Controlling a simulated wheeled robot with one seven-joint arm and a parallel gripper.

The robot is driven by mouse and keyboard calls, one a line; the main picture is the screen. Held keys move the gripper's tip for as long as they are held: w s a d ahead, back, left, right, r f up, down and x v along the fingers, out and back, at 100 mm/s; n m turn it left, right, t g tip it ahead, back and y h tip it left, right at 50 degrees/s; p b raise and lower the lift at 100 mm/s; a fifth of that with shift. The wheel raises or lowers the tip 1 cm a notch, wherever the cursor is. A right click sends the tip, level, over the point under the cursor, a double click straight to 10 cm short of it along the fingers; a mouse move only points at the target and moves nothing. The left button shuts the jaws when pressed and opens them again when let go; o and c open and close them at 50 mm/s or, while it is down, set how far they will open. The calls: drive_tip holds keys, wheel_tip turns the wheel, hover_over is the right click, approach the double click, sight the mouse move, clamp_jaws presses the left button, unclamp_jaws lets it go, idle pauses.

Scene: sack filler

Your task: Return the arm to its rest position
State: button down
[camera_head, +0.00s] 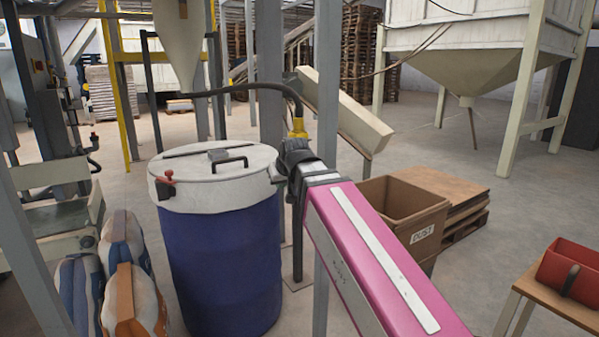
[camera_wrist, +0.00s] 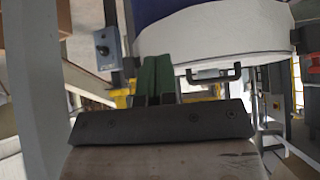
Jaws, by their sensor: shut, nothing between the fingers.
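My arm, with a pink link, reaches in from the bottom right in the head view, and its dark end is beside the right edge of a blue drum (camera_head: 222,262) with a white lid (camera_head: 205,185). In the wrist view my gripper (camera_wrist: 157,68) shows two green fingers pressed together with nothing between them. The drum's white lid (camera_wrist: 215,38) and its black handle (camera_wrist: 213,76) lie just beyond and to the right of the fingertips. In the head view the fingers are hidden behind my wrist.
A grey post (camera_head: 327,130) stands close beside my wrist. A black hose (camera_head: 245,88) curves above the drum. A cardboard box (camera_head: 395,205) marked DUST and pallets stand right, filled sacks (camera_head: 125,275) left. A red bin (camera_head: 570,270) sits on a small table. Open floor lies at back right.

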drive_tip(key=d+f+m+g+h, duration=0.1)
drive_tip(key=d+f+g, duration=0.1)
drive_tip(key=d+f, duration=0.65)
drive_tip(key=d+f+m+g+h, duration=0.1)
drive_tip(key=d+f, duration=0.4)
drive_tip(key=f, duration=0.7)
drive_tip(key=s+d+f+m+g, duration=0.1)
drive_tip(key=s+d+f+g, duration=0.1)
drive_tip(key=s+d+f, duration=0.3)
drive_tip(key=s+d+f+m+g+h, duration=0.1)
drive_tip(key=s+d+f, duration=0.3)
drive_tip(key=f, duration=0.8)
drive_tip(key=d+g, duration=0.1)
drive_tip(key=d, duration=0.1)
drive_tip(key=shift+s+d+m, duration=0.3)
drive_tip(key=shift+s+m, duration=0.05)
drive_tip(key=shift+m, duration=0.05)
